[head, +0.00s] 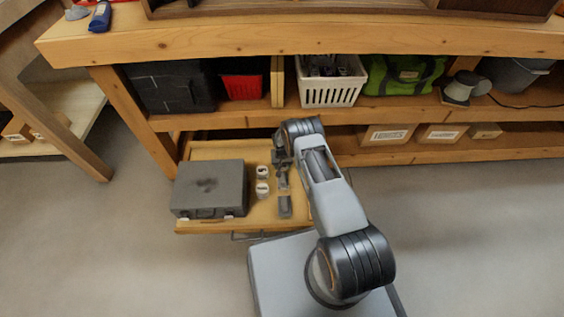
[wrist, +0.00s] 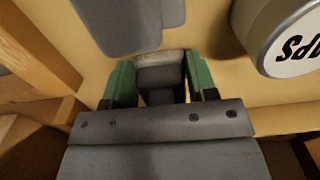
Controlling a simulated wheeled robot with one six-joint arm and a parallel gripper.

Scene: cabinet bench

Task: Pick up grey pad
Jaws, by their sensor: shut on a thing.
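The grey pad (wrist: 160,75) is a small dark block with a paler edge, seen between the fingers in the wrist view. My gripper (wrist: 160,82) has green-sided fingers and is shut on it. In the head view my gripper (head: 282,172) is over the wooden pull-out board (head: 215,151), right of two small jars. I cannot make out the pad apart from the gripper there. Whether the pad touches the board is not clear.
A grey case (head: 209,188) is on the board's left. Two white-lidded jars (head: 262,189) stand beside my gripper; a lettered lid (wrist: 295,40) shows close in the wrist view. A grey item (head: 285,207) lies in front. Shelves with bins (head: 331,92) are behind.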

